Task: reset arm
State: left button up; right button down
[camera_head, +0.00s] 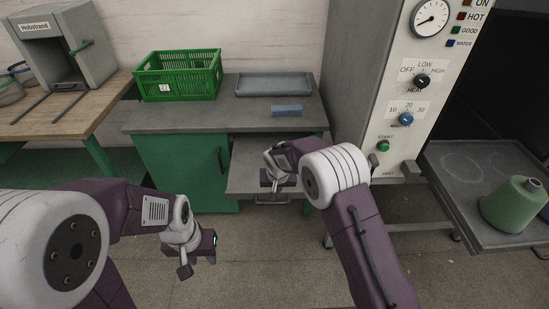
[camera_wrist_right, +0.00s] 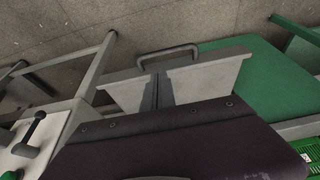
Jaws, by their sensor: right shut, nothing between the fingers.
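My left gripper (camera_head: 198,260) hangs low over the concrete floor in front of the green cabinet, at the lower left of the head view. It holds nothing that I can see, and its finger gap is not clear.
The control panel (camera_head: 412,95) stands right. A green yarn cone (camera_head: 514,205) is on the shelf (camera_head: 463,212). The floor (camera_head: 262,262) between my arms is clear.

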jog(key=w+d+r+m+t+p, duration=0.15)
jog(key=d+r, duration=0.25)
jog(key=r, duration=0.5)
jog(key=s+d+r+m+p, duration=0.1)
jog(key=s+d+r+p, duration=0.2)
jog(key=s+d+r, duration=0.4)
jog(key=s+d+f+n+g+p, duration=0.1)
jog(key=s+d+f+g, duration=0.1)
jog(key=s, duration=0.8)
jog(key=s+d+f+n+g, duration=0.1)
jog(key=s+d+f+g, duration=0.1)
jog(key=s, duration=0.9)
jog(key=shift+s+d+f+p, duration=0.15)
jog(key=shift+d+p, duration=0.2)
jog(key=shift+s, duration=0.1)
